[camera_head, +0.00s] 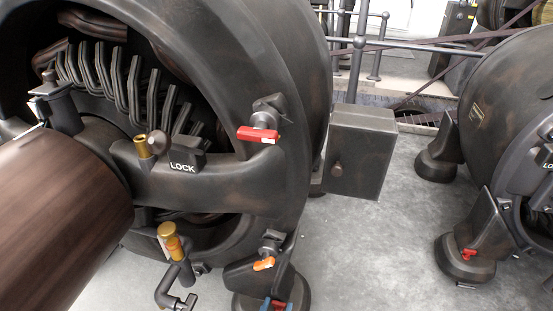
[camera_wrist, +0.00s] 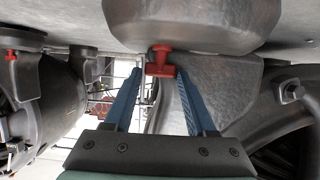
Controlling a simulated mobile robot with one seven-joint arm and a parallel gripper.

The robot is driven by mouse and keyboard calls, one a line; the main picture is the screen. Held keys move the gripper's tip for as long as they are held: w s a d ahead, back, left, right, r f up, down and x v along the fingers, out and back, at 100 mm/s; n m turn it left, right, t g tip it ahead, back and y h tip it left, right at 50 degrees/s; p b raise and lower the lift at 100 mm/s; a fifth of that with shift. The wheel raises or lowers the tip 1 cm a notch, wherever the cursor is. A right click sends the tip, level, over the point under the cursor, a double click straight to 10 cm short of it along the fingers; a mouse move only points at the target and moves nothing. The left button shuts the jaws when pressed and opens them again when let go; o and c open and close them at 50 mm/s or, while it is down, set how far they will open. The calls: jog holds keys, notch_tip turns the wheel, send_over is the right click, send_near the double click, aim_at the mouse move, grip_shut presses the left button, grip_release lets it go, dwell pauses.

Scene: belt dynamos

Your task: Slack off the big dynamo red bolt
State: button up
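The big dynamo (camera_head: 285,80) fills the left of the head view. Its red bolt (camera_head: 278,304) is at its foot, at the bottom edge of that view. In the wrist view, which looks upside down, the T-shaped red bolt (camera_wrist: 160,68) sits beneath the rounded grey foot (camera_wrist: 190,22). My gripper (camera_wrist: 159,74) is open, with one blue finger on each side of the bolt and small gaps appearing between. Its blue fingertips (camera_head: 277,301) also show at the bottom of the head view. Whether the bolt lies fully between the fingertips in depth is unclear.
An orange handle (camera_head: 264,264) is just above the bolt, and a red lever (camera_head: 258,134) is higher on the dynamo. A brass-topped oiler pipe (camera_head: 172,243) stands to the left. A second dynamo (camera_head: 510,110) stands at right; grey floor (camera_head: 375,245) between them is clear.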

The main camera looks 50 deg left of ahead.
grip_shut()
jog(key=shift+r+p, duration=0.1)
jog(key=shift+p, duration=0.3)
